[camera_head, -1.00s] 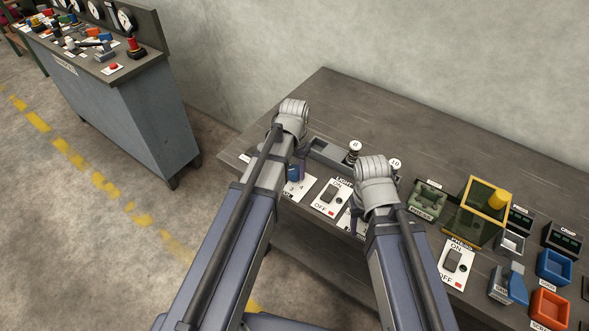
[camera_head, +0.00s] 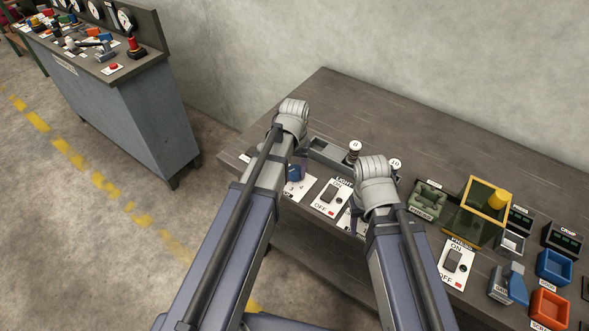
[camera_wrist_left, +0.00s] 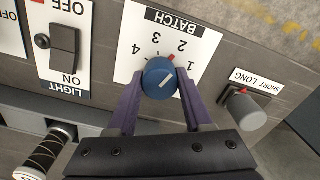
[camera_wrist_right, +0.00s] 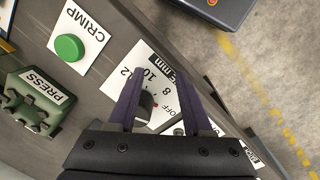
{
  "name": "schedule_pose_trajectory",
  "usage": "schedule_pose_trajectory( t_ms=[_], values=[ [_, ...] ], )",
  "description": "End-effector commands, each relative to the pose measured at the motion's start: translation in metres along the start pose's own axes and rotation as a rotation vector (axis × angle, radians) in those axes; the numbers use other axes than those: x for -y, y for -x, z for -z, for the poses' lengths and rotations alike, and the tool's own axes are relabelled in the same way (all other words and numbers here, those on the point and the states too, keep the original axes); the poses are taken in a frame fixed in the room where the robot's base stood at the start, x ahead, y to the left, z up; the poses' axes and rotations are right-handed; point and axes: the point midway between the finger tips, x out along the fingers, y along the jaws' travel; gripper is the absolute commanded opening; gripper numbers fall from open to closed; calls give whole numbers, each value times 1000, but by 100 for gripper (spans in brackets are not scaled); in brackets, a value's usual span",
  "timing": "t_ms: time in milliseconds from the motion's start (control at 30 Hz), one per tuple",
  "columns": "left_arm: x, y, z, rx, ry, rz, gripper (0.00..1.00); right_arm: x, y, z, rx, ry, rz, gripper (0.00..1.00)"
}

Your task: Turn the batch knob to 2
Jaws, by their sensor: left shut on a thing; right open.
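A small red mark shows beside the knob. My left gripper (camera_wrist_left: 159,88) is shut on the knob, one purple finger on each side. The knob also shows in the head view (camera_head: 294,174), partly hidden by my left arm. My right gripper (camera_wrist_right: 160,74) is open above a grey knob (camera_wrist_right: 146,104) on a mm dial.
A LIGHT switch (camera_wrist_left: 64,48) and a grey SHORT/LONG knob (camera_wrist_left: 244,108) flank the batch plate. In the right wrist view a green CRIMP button (camera_wrist_right: 69,47) and a green PRESS fixture (camera_wrist_right: 34,103) are close by. The back of the bench (camera_head: 450,140) is clear.

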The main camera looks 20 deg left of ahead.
Motion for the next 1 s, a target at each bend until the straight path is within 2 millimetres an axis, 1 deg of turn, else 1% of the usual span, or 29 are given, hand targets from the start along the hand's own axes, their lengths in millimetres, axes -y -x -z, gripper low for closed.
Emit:
schedule_pose_trajectory(
  t_ms=[67,100,333,567,733,867,1000],
  values=[
    [0,0,0,0,0,0,0,0,0,0,0,0,0,50],
    [0,0,0,0,-1,0,54,0,0,0,0,0,0,50],
    [0,0,0,0,-1,0,80,0,0,0,0,0,0,50],
    [0,0,0,0,-1,0,81,0,0,0,0,0,0,50],
    [0,4,0,0,-1,0,81,0,4,0,0,0,0,50],
    [0,14,0,0,-1,0,81,-1,14,-1,0,0,0,50],
    [0,30,0,0,-1,0,81,-3,30,-2,0,0,0,50]
  ],
)
